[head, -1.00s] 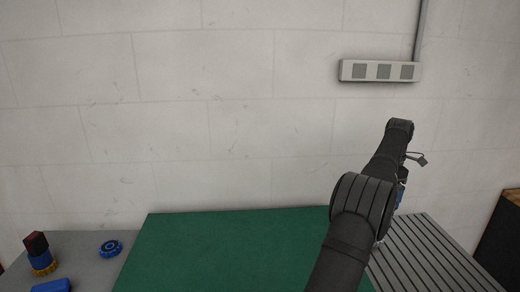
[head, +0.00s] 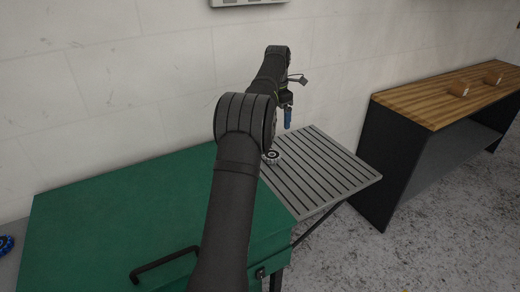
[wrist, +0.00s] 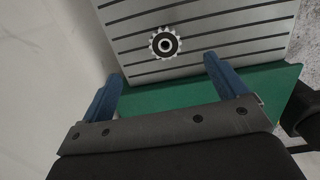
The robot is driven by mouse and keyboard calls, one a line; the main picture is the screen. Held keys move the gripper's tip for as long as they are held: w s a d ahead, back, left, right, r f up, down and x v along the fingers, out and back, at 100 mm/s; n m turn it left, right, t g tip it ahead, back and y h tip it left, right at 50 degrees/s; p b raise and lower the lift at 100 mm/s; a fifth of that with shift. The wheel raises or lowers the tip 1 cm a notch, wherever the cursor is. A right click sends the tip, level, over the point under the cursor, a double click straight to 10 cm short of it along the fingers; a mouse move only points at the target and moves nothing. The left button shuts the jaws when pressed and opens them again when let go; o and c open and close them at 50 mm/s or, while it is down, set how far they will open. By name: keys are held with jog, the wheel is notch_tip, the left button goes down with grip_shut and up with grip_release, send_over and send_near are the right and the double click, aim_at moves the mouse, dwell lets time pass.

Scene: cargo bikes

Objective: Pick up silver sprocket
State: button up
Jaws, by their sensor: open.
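The silver sprocket (head: 272,155) lies on the grey slotted side shelf, close to the shelf's left end and partly behind my arm in the head view. In the wrist view the toothed sprocket (wrist: 165,43), with a dark ring and pale centre, lies flat beyond the fingertips, between their lines. My gripper (wrist: 162,75) is open and empty, its two blue fingers apart. In the head view my gripper (head: 288,118) hangs above the shelf, with blue fingers pointing down, to the right of the sprocket and not touching it.
The slotted shelf (head: 325,170) is otherwise clear. It adjoins a green box-like top (head: 100,205) with a black handle (head: 165,265). A wooden-topped bench (head: 430,92) with two small brown objects stands at the right. A blue wheel (head: 5,245) shows at the left edge.

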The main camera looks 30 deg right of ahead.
aim_at(272, 157)
jog(key=s+d+f+n+t+h, duration=0.4)
jog(key=s+d+f+h, duration=0.25)
jog(key=f, duration=0.25)
jog(key=s+a+n+t, duration=0.1)
jog(key=a, duration=0.1)
jog(key=s+a+f+n+t, duration=0.1)
jog(key=s+a+n, duration=0.1)
jog(key=s+a+n+t, duration=0.1)
jog(key=s+a, duration=0.1)
jog(key=shift+a+f, duration=0.1)
jog(key=shift+f, duration=0.15)
jog(key=s+a+n+t, duration=0.1)
jog(key=a, duration=0.2)
jog(key=s+a+n+t, duration=0.1)
jog(key=a+t, duration=0.1)
jog(key=a, duration=0.2)
jog(key=s+a+n+t+y, duration=0.1)
jog(key=a+n, duration=0.1)
jog(key=a, duration=0.1)
jog(key=shift+s+a+t, duration=0.25)
jog(key=shift+s+t, duration=0.05)
jog(key=shift+s, duration=0.05)
jog(key=x, duration=1.7)
jog(key=shift+r, duration=0.1)
jog(key=shift+d, duration=0.1)
jog(key=c, duration=1.3)
jog(key=shift+r, duration=0.15)
jog(key=shift+c, duration=0.2)
